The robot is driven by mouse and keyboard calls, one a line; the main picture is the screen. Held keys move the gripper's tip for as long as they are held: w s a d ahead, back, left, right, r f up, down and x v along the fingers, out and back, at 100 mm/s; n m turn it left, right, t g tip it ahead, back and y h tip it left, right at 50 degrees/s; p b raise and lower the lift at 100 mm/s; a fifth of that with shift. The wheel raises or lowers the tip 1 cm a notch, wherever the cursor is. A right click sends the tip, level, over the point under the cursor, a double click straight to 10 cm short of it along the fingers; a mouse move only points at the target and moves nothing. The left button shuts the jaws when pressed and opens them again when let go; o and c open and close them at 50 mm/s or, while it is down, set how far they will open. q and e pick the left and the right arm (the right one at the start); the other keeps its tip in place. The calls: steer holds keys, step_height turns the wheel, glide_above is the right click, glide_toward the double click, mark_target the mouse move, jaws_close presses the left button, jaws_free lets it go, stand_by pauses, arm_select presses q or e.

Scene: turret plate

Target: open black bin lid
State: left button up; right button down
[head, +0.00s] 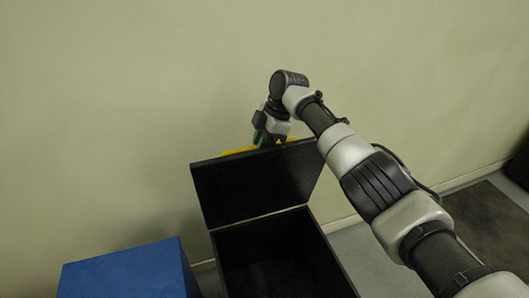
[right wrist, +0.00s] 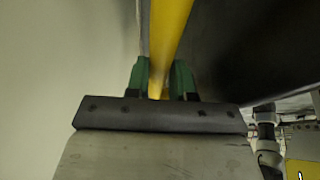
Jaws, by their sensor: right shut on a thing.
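The black bin (head: 275,255) stands near the wall with its lid (head: 255,182) raised steeply, so the dark inside shows. A yellow handle (head: 238,151) runs along the far side of the lid's top edge. My right gripper (head: 265,137) is at that edge, shut on the yellow handle. In the right wrist view, the green fingers (right wrist: 162,75) sit on both sides of the yellow handle (right wrist: 170,30), and the dark lid (right wrist: 235,50) is to the right. My left gripper is not in view.
A blue box (head: 130,272) stands to the left of the bin. A pale wall (head: 120,100) rises behind the bin and close to the lid. A dark mat (head: 490,225) and a dark object (head: 518,163) are at the right.

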steer(key=shift+w+a+f, duration=0.15)
steer(key=shift+w+f, duration=0.2)
steer(key=shift+w, duration=0.1)
steer(key=c, duration=1.2)
jaws_free()
steer(key=shift+w, duration=0.1)
steer(key=shift+o, duration=1.2)
steer(key=shift+w+a+f, duration=0.15)
steer(key=shift+w, duration=0.1)
steer(key=s+v, duration=0.1)
steer(key=v, duration=0.9)
steer(key=shift+w+r, duration=0.45)
steer(key=shift+w, duration=0.05)
